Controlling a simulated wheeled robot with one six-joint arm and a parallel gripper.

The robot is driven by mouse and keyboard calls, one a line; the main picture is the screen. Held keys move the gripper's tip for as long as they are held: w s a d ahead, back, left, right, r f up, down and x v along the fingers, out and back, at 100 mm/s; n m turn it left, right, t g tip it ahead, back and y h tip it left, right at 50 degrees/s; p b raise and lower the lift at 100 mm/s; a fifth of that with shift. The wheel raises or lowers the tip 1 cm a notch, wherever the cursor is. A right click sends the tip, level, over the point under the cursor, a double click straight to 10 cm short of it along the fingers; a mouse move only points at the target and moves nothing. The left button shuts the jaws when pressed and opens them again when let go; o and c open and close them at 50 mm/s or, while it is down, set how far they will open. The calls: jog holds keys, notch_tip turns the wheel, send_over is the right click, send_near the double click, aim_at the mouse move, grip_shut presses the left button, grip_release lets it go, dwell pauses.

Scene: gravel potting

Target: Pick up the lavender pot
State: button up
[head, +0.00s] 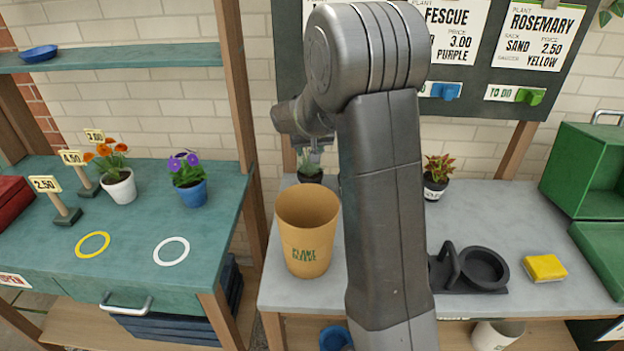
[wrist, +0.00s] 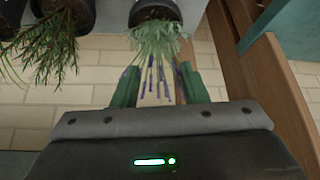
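The lavender pot is a small dark pot (head: 310,176) with a grey-green plant, on the grey bench behind the tan bin in the head view. In the wrist view the dark pot (wrist: 157,12) is at the top, with purple flower spikes hanging toward the middle of the picture. My gripper (wrist: 160,90) is open, its two green fingers on either side of the spikes. The pot itself lies beyond the fingertips, and nothing appears gripped. In the head view my gripper (head: 316,146) is small and partly hidden just above the plant.
The tan bin (head: 307,240) stands in front of the lavender. Other potted plants (wrist: 42,38) are beside it in the wrist view. A red-leaved plant (head: 436,178), a black holder (head: 468,270), a yellow block (head: 545,268) and a green crate (head: 585,170) are to the right. A wooden post (head: 238,90) stands left.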

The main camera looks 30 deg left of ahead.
aim_at(310, 172)
jog(key=shift+p+x, duration=0.65)
jog(key=shift+x, duration=2.95)
jog(key=shift+w+d, duration=0.1)
jog(key=shift+w, duration=0.05)
grip_shut()
